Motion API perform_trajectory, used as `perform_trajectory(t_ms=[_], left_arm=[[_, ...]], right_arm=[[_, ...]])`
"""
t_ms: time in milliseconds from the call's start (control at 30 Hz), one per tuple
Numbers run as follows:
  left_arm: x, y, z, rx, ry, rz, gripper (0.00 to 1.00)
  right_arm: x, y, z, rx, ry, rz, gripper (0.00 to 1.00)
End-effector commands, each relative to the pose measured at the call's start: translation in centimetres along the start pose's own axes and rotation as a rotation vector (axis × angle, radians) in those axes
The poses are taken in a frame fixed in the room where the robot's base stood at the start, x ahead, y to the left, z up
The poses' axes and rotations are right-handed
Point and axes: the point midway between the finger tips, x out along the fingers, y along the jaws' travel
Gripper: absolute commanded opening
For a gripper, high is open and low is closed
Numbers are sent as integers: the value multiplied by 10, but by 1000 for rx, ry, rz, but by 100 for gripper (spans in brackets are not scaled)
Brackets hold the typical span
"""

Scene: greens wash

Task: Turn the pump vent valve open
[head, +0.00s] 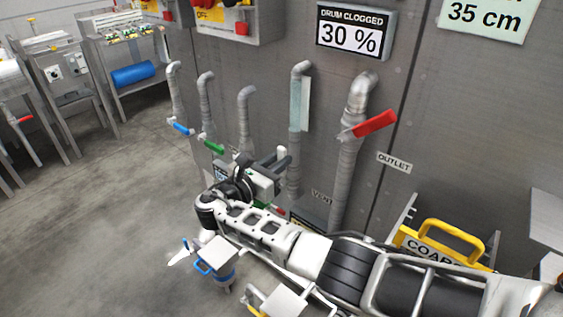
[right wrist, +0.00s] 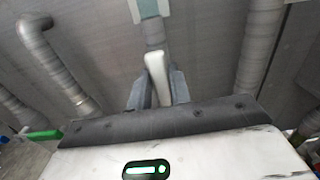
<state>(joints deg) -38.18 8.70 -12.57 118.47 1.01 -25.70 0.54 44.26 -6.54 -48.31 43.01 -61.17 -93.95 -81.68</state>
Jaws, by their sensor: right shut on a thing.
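The vent pipe (head: 297,120) runs down the grey wall and has a pale sleeve on its upper part. A label beginning with V (head: 320,197) is partly hidden beside it. A white lever (right wrist: 157,78) stands in front of this pipe in the right wrist view, between the dark fingers of my right gripper (right wrist: 154,88). My right gripper (head: 284,158) is shut on the lever, whose white end (head: 282,151) shows in the head view. The lever's pivot is hidden. My left gripper is not in view.
Neighbouring pipes carry a blue lever (head: 181,128), a green lever (head: 213,146) and a red lever (head: 375,124) by the OUTLET label (head: 394,162). A sign (head: 353,34) reads 30 %. A yellow handle (head: 454,236) stands right. Floor at left is clear.

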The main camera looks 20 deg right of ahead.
Motion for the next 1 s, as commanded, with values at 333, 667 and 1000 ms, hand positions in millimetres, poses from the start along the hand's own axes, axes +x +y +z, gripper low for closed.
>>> perform_trajectory(t_ms=[333, 667, 1000], left_arm=[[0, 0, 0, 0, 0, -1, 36], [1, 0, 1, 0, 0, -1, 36], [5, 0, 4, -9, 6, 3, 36]], right_arm=[[0, 0, 0, 1, 3, 5, 42], [-35, 1, -1, 3, 6, 8, 42], [-117, 1, -2, 2, 6, 8, 42]])
